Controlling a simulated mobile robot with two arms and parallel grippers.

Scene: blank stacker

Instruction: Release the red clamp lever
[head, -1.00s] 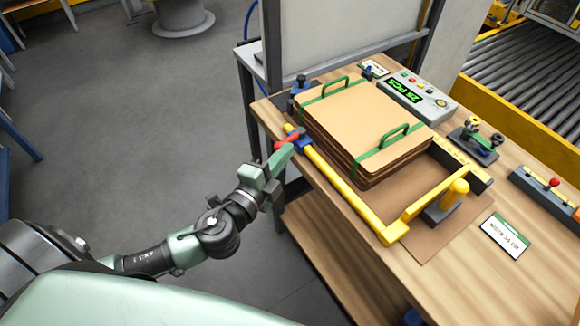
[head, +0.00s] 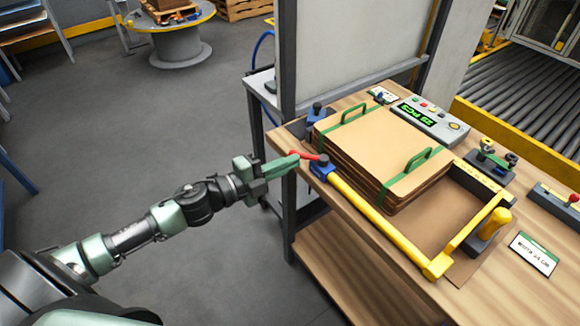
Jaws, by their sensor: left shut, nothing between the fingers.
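The red clamp lever (head: 310,157) sticks out to the left from a small blue clamp (head: 321,168) at the far left end of a yellow bar (head: 375,214), at the table's left edge. My left gripper (head: 295,160) is shut, with its green fingertips at the free end of the lever. They look to be touching it or just in front of it; I cannot tell which. The fingers do not grip the lever. My right gripper is not in view.
A stack of brown cardboard blanks (head: 385,145) with green straps and handles stands beside the bar. A grey counter box (head: 430,119) is behind it. A yellow knob (head: 497,217) stands at the right. Open floor (head: 150,120) lies to the left.

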